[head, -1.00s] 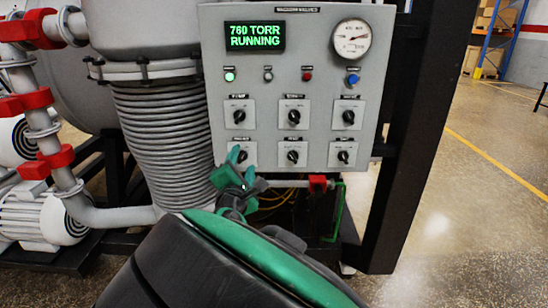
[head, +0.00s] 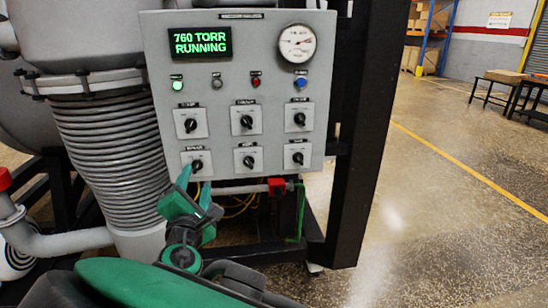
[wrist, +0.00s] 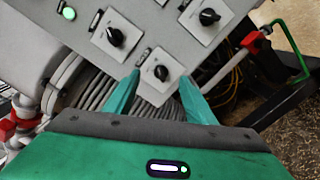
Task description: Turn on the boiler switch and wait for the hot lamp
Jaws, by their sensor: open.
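The grey control panel (head: 225,110) has two rows of black rotary switches; their labels are too small to read, so I cannot tell which is the boiler switch. My gripper (head: 196,180) is open at the lower-left switch (head: 197,165). In the wrist view, this switch (wrist: 161,73) shows between the two green fingertips (wrist: 159,78); I cannot tell whether they touch it. Along the top are a lit green lamp (head: 177,85), a dark grey lamp (head: 216,84), a red lamp (head: 255,82) and a blue lamp (head: 300,84). The hot lamp's label is unreadable.
The display (head: 200,43) reads 760 TORR RUNNING, beside a round gauge (head: 297,43). A ribbed bellows (head: 105,150) stands left of the panel, a black post (head: 365,130) right of it. A red valve (head: 276,186) sits below. Open floor lies to the right.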

